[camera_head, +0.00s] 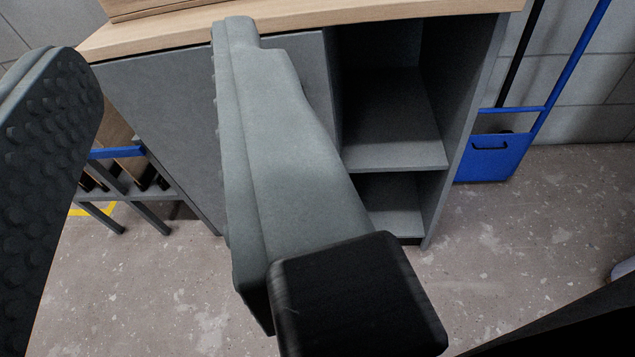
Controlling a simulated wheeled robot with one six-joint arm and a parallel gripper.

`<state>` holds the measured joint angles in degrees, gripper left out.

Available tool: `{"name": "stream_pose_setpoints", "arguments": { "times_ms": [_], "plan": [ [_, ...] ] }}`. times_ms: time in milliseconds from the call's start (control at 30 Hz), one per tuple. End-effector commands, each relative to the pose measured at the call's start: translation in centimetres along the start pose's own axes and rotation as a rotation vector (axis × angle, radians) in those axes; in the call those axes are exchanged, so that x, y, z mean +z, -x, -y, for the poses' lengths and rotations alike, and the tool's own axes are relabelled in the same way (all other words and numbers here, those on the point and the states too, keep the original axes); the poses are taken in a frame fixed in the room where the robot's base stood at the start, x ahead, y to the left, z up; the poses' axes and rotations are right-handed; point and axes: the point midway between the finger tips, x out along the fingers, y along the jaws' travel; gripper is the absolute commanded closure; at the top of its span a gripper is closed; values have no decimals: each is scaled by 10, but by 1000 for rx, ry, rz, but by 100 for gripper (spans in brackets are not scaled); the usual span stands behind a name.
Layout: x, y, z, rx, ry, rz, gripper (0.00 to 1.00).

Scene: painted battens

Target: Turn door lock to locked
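My gripper (150,48) is open and empty, with its two grey fingers wide apart in front of a grey cabinet. The left finger shows its studded inner pad at the left edge, and the right finger crosses the middle of the view. Between the fingers is the cabinet's plain grey door panel (160,115). No door lock shows in this view. The right finger hides part of the panel, so I cannot tell whether a lock is behind it.
The cabinet has a light wood top (330,18) and open shelves (395,130) on its right. A blue dustpan (495,158) with a long handle stands to the right. A grey rack (125,190) stands at the left. The concrete floor (540,225) at right is mostly clear.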

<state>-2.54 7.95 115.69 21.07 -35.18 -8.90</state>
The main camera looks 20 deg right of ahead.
Motion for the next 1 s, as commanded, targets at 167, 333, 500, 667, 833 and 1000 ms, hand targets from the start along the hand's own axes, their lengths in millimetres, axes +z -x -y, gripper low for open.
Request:
{"name": "stream_pose_setpoints", "arguments": {
  "times_ms": [167,333,500,667,833,1000],
  "plan": [
    [52,-42,-4,40,3,0,69],
    [103,-76,-9,80,9,-5,69],
    [158,-105,-17,123,20,-9,69],
    [212,-128,-25,164,33,-12,69],
    [273,-147,-35,210,54,-15,69],
    [336,-161,-47,257,77,-19,69]
  ]
}}
